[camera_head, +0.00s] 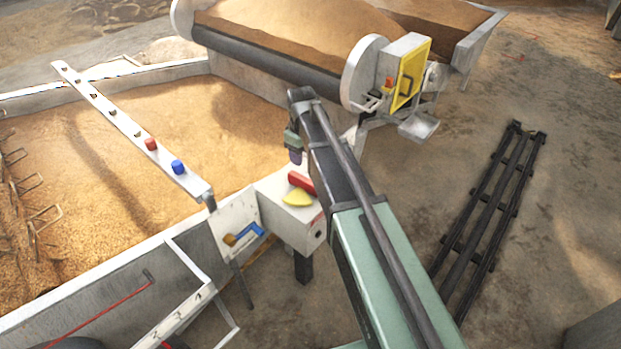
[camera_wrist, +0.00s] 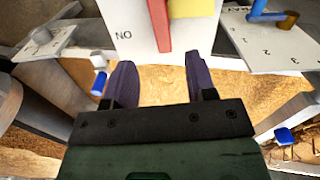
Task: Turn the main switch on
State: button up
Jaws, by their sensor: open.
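A white switch box (camera_head: 291,222) stands on a dark post at the corner of the grain bed. On its top are a red handle (camera_head: 301,183) and a yellow plate (camera_head: 297,198). In the wrist view the box panel (camera_wrist: 128,22) carries letters that read "NO" in the picture, beside the red handle (camera_wrist: 160,24) and the yellow plate (camera_wrist: 192,8). My gripper (camera_head: 295,157) is just above the box. In the wrist view its purple fingers (camera_wrist: 161,80) are apart and empty, with the red handle ahead of the gap. I cannot tell whether they touch it.
A white panel (camera_head: 236,222) with blue and orange levers is left of the box. A rail (camera_head: 120,120) with red and blue knobs crosses the grain bed. A machine with a yellow panel (camera_head: 411,73) stands behind. A black frame (camera_head: 490,220) lies on the floor at right.

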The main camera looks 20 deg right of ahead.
aim_at(303, 178)
notch_tip(303, 178, down, 11)
jog(key=b, duration=1)
jog(key=shift+r, duration=0.25)
grip_shut()
